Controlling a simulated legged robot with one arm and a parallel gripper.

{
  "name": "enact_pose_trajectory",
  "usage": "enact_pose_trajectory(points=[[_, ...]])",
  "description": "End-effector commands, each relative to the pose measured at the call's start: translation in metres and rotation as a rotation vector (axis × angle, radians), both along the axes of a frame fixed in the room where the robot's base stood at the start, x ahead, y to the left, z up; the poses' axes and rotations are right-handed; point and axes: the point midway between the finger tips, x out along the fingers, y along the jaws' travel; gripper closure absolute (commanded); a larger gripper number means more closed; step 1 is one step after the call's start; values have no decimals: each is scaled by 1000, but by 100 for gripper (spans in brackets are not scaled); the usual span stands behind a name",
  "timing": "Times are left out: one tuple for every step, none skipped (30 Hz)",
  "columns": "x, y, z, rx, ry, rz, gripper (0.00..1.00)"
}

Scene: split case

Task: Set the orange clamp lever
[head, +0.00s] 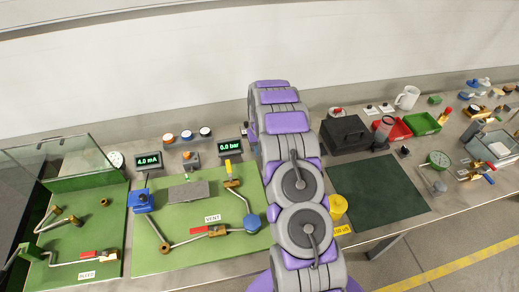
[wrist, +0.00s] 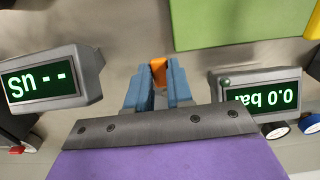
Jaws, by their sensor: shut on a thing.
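The orange clamp lever (wrist: 158,71) shows as a small orange piece between the blue fingers of my gripper (wrist: 158,85) in the wrist view. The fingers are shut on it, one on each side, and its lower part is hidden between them. In the head view my arm hides the gripper and the lever.
In the wrist view a readout with dashes (wrist: 45,80) stands left and the 0.0 bar readout (wrist: 258,95) stands right, close to my gripper. The 0.0 bar readout also shows in the head view (head: 230,147). A green board (head: 180,258) lies left, a dark mat (head: 385,205) right.

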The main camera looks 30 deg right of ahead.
Motion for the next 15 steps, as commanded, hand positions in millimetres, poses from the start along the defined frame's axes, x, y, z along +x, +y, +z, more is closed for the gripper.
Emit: enact_pose_trajectory(points=[[3,-1,3,-5,-10,3,100],[3,-1,3,-5,-10,4,100],[3,-1,3,-5,-10,4,100],[3,-1,3,-5,-10,4,100],[3,-1,3,-5,-10,4,100],[3,-1,3,-5,-10,4,100],[3,-1,3,-5,-11,4,100],[3,-1,3,-5,-11,4,100],[3,-1,3,-5,-11,4,100],[3,-1,3,-5,-11,4,100],[4,-1,3,-5,-11,3,76],[3,-1,3,-5,-10,3,72],[3,-1,2,-5,-9,3,69],[3,-1,2,-5,-9,3,66],[2,-1,2,-3,-8,3,63]])
